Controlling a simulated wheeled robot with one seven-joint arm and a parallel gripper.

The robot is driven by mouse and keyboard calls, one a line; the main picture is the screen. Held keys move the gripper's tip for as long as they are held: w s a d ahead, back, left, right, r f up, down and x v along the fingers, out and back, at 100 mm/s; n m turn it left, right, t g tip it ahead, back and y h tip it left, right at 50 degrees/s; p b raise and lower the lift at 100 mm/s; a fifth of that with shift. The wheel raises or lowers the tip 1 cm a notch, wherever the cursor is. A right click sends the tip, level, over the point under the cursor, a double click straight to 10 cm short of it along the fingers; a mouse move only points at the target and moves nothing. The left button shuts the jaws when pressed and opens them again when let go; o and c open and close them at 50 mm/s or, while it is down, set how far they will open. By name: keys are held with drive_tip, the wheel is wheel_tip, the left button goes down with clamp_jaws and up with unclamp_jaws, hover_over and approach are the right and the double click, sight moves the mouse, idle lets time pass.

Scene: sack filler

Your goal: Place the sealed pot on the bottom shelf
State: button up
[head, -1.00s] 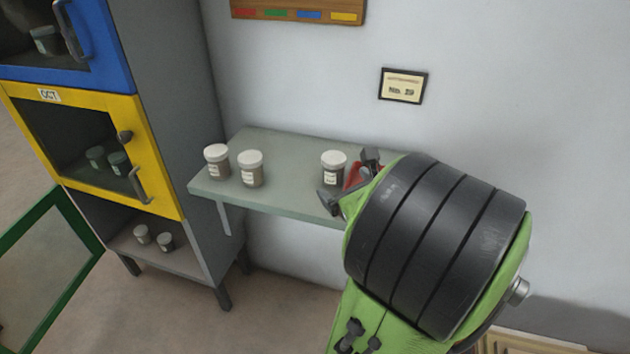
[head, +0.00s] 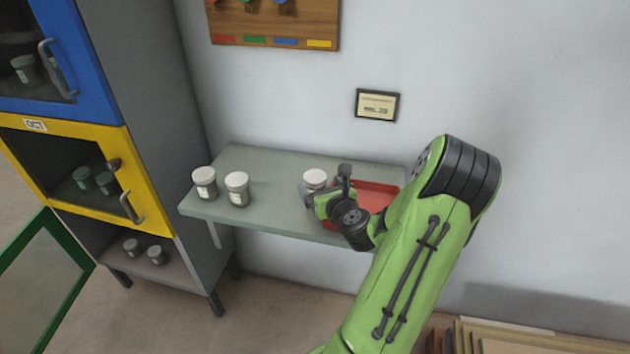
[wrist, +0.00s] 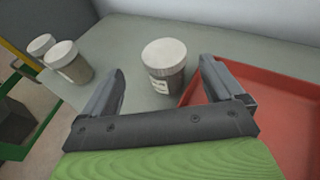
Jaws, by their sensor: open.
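Three lidded pots stand on the grey wall shelf (head: 262,158). Two of them, the left pot (head: 204,183) and its neighbour (head: 237,188), stand at the shelf's left end. The third pot (head: 315,180) stands beside the red tray (head: 378,193); my gripper (head: 325,197) partly covers it. In the wrist view this pot (wrist: 164,66) is upright ahead of my open, empty fingers (wrist: 160,88), apart from them. The cabinet's bottom shelf (head: 170,272), behind the open green-framed door (head: 62,250), holds two small pots (head: 143,250).
The cabinet has a closed yellow door (head: 140,172) marked OCT and a closed blue door (head: 92,65) above. A wooden board (head: 275,22) and a small framed sign (head: 377,105) hang on the wall. Flat boards (head: 520,338) lie at lower right.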

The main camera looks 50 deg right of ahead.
sight(317, 179)
drive_tip(key=x, duration=0.5)
drive_tip(key=shift+d, duration=0.35)
drive_tip(key=shift+a, duration=0.1)
drive_tip(key=shift+c, duration=0.8)
drive_tip(key=c, duration=1.1)
wheel_tip(317, 179, up, 10)
drive_tip(key=p, duration=0.4)
